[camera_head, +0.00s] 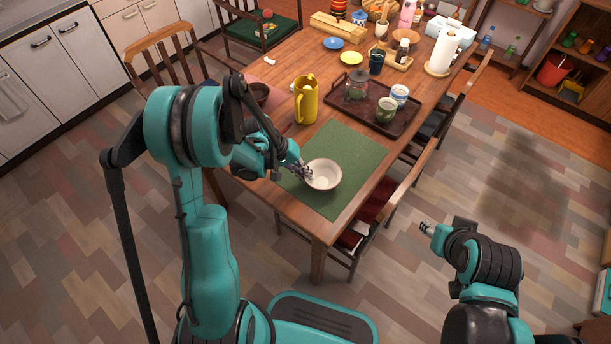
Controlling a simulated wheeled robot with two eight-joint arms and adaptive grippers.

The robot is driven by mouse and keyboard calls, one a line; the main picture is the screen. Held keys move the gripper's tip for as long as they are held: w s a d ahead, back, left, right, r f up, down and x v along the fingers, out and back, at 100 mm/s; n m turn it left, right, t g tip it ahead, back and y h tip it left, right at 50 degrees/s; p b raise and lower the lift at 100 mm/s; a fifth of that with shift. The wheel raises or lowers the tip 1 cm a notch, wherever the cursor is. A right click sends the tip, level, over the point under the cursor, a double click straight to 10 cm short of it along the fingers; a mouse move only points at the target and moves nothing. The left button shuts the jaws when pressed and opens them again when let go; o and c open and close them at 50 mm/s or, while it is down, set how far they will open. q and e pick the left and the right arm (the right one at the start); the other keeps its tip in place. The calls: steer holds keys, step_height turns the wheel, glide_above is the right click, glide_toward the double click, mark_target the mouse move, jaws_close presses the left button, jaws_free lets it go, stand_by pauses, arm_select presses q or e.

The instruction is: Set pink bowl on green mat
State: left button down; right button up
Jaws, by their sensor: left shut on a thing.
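The pale pink bowl (323,175) is upright over the green mat (345,148), toward the mat's near half. I cannot tell whether its base touches the mat. My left gripper (305,172) is shut on the bowl's left rim. The green mat lies flat at the near end of the wooden table. My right gripper (426,227) is off the table at the lower right, over the floor and empty; its fingers are too small to judge.
A yellow pitcher (305,100) stands just behind the mat. A dark tray (408,113) with cups and a glass teapot (356,84) lies behind it to the right. Chairs line the table's sides.

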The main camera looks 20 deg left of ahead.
arm_select(q)
steer(key=c, duration=1.6)
jaws_free()
steer(key=shift+c, duration=0.2)
steer(key=shift+r, duration=0.1)
steer(key=p+v, duration=0.4)
steer(key=v, duration=0.7)
steer(key=s+d+r+m+t+y, duration=0.2)
steer(key=s+r, duration=0.4)
steer(key=s, duration=0.1)
steer(key=s+d+r+m+t+y, duration=0.1)
steer(key=s+d+r+t+y, duration=0.2)
steer(key=s+r, duration=0.4)
steer(key=shift+s+d+r+m+y+p, duration=0.15)
steer(key=shift+s+r+m+y+p, duration=0.15)
steer(key=shift+s+m, duration=0.1)
